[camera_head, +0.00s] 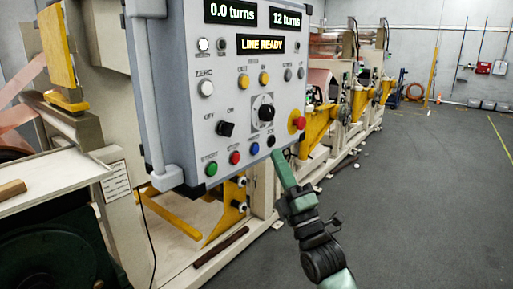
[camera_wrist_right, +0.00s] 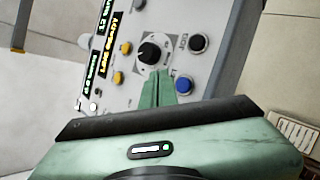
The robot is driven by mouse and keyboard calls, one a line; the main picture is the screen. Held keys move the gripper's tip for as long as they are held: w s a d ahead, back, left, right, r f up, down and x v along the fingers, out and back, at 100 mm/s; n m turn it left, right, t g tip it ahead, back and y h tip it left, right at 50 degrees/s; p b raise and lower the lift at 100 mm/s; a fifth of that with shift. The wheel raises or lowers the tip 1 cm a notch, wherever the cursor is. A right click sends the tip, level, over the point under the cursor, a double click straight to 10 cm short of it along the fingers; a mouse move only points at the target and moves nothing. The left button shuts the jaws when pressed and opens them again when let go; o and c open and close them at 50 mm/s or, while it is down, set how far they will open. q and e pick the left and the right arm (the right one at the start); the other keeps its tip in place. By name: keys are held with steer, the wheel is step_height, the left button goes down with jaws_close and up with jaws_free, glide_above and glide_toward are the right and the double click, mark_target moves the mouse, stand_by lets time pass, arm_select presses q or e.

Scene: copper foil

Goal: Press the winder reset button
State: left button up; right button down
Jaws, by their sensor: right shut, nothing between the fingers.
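The control panel (camera_head: 185,100) stands in front of me, its displays reading 0.0 turns, 12 turns and LINE READY. Its bottom row has a green button (camera_head: 211,169), a red button (camera_head: 235,157), a blue button (camera_head: 254,149) and a black button (camera_head: 271,140). The small labels are hard to read. My right gripper (camera_head: 277,154) is shut and empty, its tips appearing just below the black button. In the right wrist view, the shut fingers (camera_wrist_right: 158,74) appear beside the blue button (camera_wrist_right: 183,84), below the black knob (camera_wrist_right: 150,53). Contact cannot be told. My left gripper is out of view.
A red emergency stop (camera_head: 298,122) on yellow sits at the panel's lower right. A white button (camera_head: 205,88) marked ZERO is at upper left. Yellow-framed foil machines (camera_head: 320,125) stand behind the panel. Grey floor (camera_head: 430,190) is clear on the right.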

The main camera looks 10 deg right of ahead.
steer(key=shift+s+d, duration=0.8)
steer(key=shift+s, duration=0.05)
steer(key=shift+f, duration=0.1)
